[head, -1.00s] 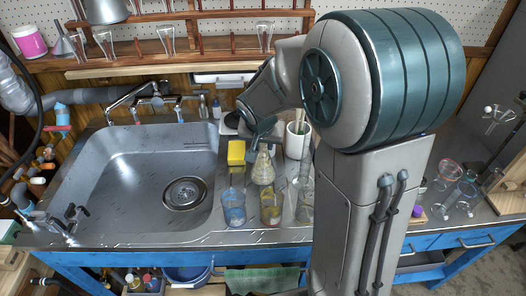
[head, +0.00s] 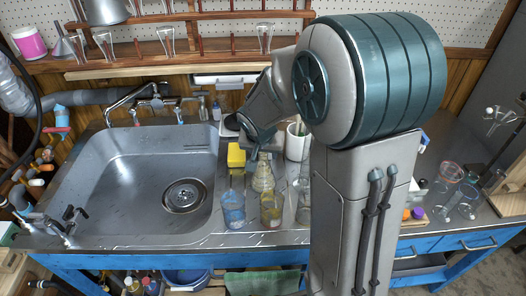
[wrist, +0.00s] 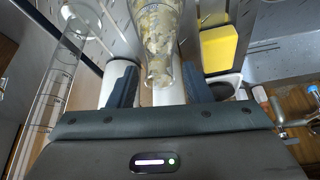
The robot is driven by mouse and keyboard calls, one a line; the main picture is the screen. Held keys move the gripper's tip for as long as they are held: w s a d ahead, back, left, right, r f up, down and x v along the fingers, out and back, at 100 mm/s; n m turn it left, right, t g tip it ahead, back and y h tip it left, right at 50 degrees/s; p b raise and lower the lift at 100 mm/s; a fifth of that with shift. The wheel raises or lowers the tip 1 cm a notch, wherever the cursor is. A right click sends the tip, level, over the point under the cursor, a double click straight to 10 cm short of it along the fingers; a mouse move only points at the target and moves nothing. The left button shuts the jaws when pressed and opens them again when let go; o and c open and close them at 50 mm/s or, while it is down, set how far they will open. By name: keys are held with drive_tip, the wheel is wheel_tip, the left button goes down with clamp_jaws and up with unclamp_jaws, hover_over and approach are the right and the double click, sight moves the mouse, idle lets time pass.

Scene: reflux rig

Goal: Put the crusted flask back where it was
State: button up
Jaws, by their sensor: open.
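The crusted flask (head: 264,177), clear glass with a cream-yellow crust, stands on the counter strip right of the sink, behind a flask with yellow liquid (head: 271,211). In the wrist view the crusted flask (wrist: 158,40) shows at the top middle, its narrow end towards my gripper. My gripper (wrist: 158,88) is open, with one dark finger on each side of that narrow end; I see no finger closed on the glass. In the head view my gripper (head: 262,144) is just above and behind the flask, and its fingers are hard to make out.
A flask with blue liquid (head: 234,208) stands left of the yellow-liquid flask. A yellow sponge (head: 236,157) is close on the left, also in the wrist view (wrist: 218,47). A white cup (head: 297,142) is behind right. A graduated glass cylinder (wrist: 55,75) is left in the wrist view.

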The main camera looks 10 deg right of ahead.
drive_tip(key=p+v, duration=0.1)
drive_tip(key=v, duration=1)
drive_tip(key=s+d+n+g+y, duration=0.1)
drive_tip(key=s+n, duration=0.3)
drive_tip(key=s, duration=1.3)
drive_tip(key=shift+s+f+n+g+y, duration=0.4)
drive_tip(key=shift+f+g+y, duration=0.1)
drive_tip(key=shift+g, duration=0.1)
